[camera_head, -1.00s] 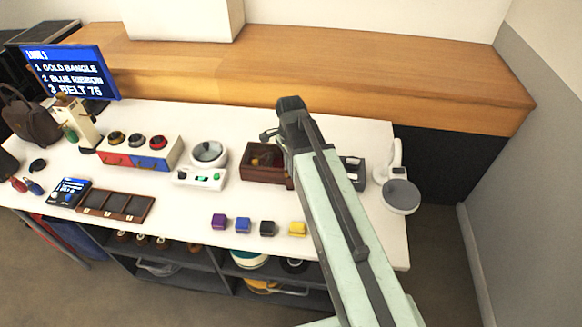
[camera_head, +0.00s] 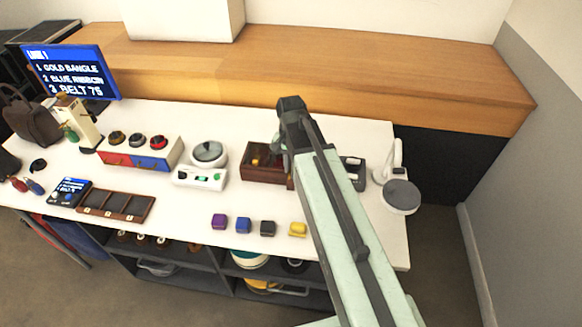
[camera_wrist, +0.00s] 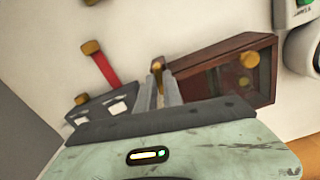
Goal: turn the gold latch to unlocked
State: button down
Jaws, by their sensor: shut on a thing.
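A brown wooden box with a dark glass-like top (camera_wrist: 215,80) stands on the white table; in the head view the box (camera_head: 262,177) is partly hidden behind my arm. My gripper (camera_wrist: 158,74) is at the box's narrow end, its two fingers close together on a small gold piece (camera_wrist: 157,65), which looks like the gold latch. The fingers hide most of it, so I cannot tell which way it is turned. A separate gold knob (camera_wrist: 249,59) shows over the box top.
A white dial device (camera_head: 207,165) is left of the box. Several small coloured blocks (camera_head: 243,225) lie in front.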

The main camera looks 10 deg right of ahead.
jog(key=shift+n, duration=1)
jog(key=c, duration=1.5)
grip_release()
notch_tip(320, 180, up, 8)
jog(key=p, duration=0.8)
jog(key=shift+f, duration=0.1)
